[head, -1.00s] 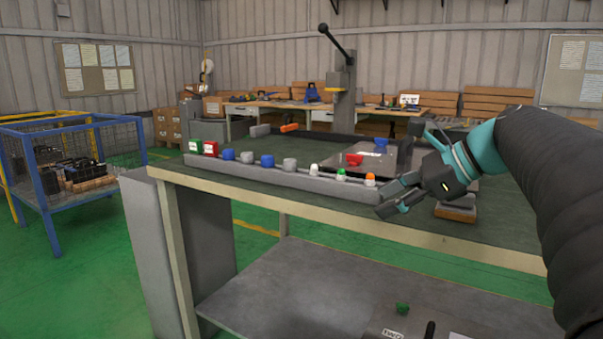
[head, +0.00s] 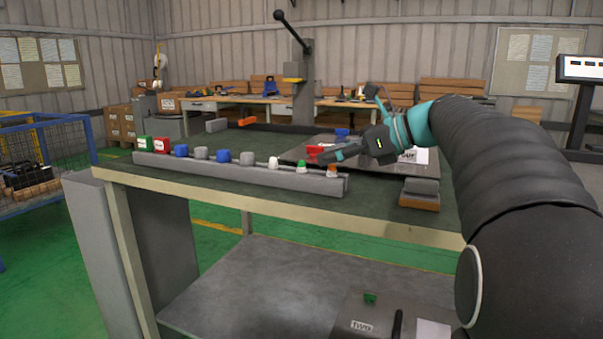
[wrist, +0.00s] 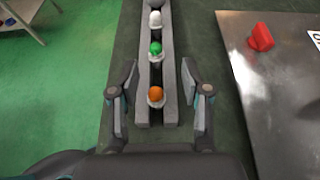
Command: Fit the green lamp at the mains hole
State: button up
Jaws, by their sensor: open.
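The green lamp (head: 300,164) stands in the grey rail (head: 225,174) on the bench, between a white lamp (head: 273,163) and an orange lamp (head: 332,170). It also shows in the wrist view as a green dome (wrist: 155,48) on a white base. My gripper (head: 328,155) is open and empty above the rail's right end. In the wrist view its fingers (wrist: 160,100) lie on either side of the rail, with the orange lamp (wrist: 156,96) between them and the green lamp just beyond. The metal panel (wrist: 262,95) lies right of the rail; I cannot make out the mains hole.
A red knob (wrist: 261,37) sits on the panel. Red and green blocks, blue knobs and grey knobs fill the rail's left part. A grey and orange block (head: 419,194) lies at the bench's front. A lever stand (head: 303,75) rises behind.

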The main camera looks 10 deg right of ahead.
aim_at(302, 172)
jog(key=shift+s+b+x, duration=0.25)
jog(key=shift+b+x, duration=0.15)
jog(key=shift+x, duration=2.25)
jog(key=shift+a, duration=0.15)
jog(key=shift+c, duration=0.3)
jog(key=c, duration=0.8)
